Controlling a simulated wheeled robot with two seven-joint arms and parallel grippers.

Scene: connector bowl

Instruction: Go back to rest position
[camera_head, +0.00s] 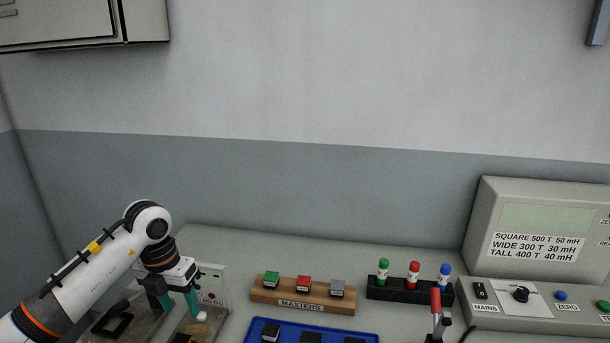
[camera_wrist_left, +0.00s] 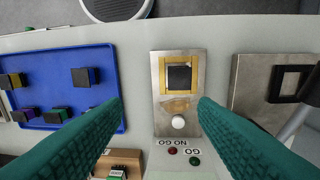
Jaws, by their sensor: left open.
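My left gripper (camera_head: 180,308) is at the lower left in the head view, its teal fingers pointing down over the small go/no-go station. In the left wrist view the two fingers (camera_wrist_left: 160,102) are wide apart with nothing between them. Between and beyond them is a metal plate (camera_wrist_left: 157,112) with a dark square block (camera_wrist_left: 179,77) in a yellow nest and a white ball knob (camera_wrist_left: 178,122). My right gripper is not in view.
A blue tray (camera_wrist_left: 108,62) holds several small blocks. The MASTERS wood rack (camera_head: 343,306), a black rack (camera_head: 410,294) of coloured-top pieces and the grey meter (camera_head: 530,200) stand to the right. A second metal plate with a black frame (camera_wrist_left: 278,82) lies beside the station. Space above the bench is clear.

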